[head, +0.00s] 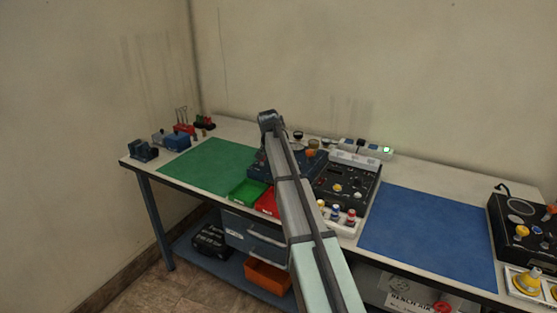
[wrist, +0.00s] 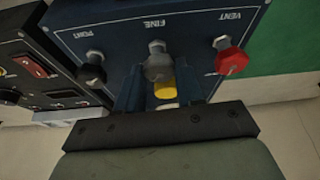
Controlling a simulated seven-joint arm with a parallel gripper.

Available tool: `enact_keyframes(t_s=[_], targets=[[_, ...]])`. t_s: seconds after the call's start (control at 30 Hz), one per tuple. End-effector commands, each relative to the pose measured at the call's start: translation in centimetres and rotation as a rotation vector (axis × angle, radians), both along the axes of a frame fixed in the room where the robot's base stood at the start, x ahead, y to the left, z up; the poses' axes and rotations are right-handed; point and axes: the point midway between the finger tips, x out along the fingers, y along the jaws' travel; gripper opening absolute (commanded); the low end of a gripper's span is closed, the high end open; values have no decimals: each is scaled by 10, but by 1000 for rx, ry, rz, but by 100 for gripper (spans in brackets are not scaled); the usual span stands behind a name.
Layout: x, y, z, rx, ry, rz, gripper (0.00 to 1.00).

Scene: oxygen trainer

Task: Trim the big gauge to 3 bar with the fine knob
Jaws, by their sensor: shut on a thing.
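The fine knob (wrist: 165,89) is yellow and sits below the FINE label on a dark blue panel (wrist: 190,18) in the wrist view, with a grey part behind it. My gripper (wrist: 163,84) is at this knob, one finger on each side, and is shut on it. A black knob (wrist: 91,70) is to its left and a red knob (wrist: 232,63), under the VENT label, to its right. In the head view, the blue unit (head: 262,165) is partly hidden behind my arm. I cannot make out the big gauge or its reading in either view.
A black instrument box (head: 366,182) stands right of the blue unit. Green (head: 246,190) and red (head: 267,202) trays lie in front. A green mat (head: 205,165) and a blue mat (head: 430,235) are clear. Another black unit (head: 512,232) is at far right.

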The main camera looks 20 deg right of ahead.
Motion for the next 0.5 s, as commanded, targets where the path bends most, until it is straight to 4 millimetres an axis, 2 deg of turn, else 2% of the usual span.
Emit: enact_keyframes(t_s=[0.5], targets=[[0,0,0,1,0,-85,6]])
